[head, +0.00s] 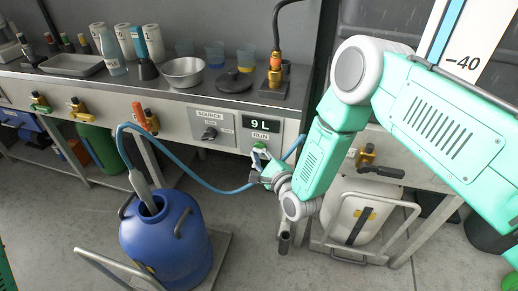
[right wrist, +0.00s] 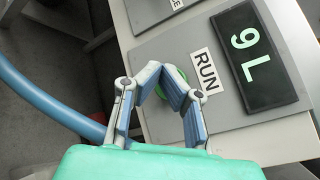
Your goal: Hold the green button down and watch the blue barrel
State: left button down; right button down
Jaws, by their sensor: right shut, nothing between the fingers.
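The green button (right wrist: 178,76) sits beside the RUN label, partly covered by my right fingertips. My right gripper (head: 259,154) is shut and empty, its tips at the button; whether the button is pressed in I cannot tell. In the right wrist view the closed fingertips (right wrist: 160,72) overlap the button. The display (head: 259,120) above reads 9 L. The blue barrel (head: 170,250) stands upright on a trolley at the lower left, with a grey nozzle (head: 142,190) in its top opening. The liquid inside is not visible. My left gripper is not in view.
A blue hose (head: 190,178) runs from the nozzle toward the bench, passing behind my right gripper. A white container (head: 352,212) stands under the bench on the right. The bench top holds a steel bowl (head: 184,72), cups and bottles.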

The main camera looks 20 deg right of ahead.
jog(key=shift+w+d, duration=0.35)
jog(key=shift+w, duration=0.1)
dwell(2.2)
dwell(2.7)
jog(key=shift+s+a, duration=0.55)
jog(key=shift+s, duration=0.25)
jog(key=shift+s+a+p, duration=0.4)
jog(key=shift+s+a, duration=0.35)
jog(key=shift+s, duration=0.3)
jog(key=shift+s+a+p, duration=0.4)
jog(key=shift+s+a, duration=0.3)
jog(key=shift+s, duration=0.35)
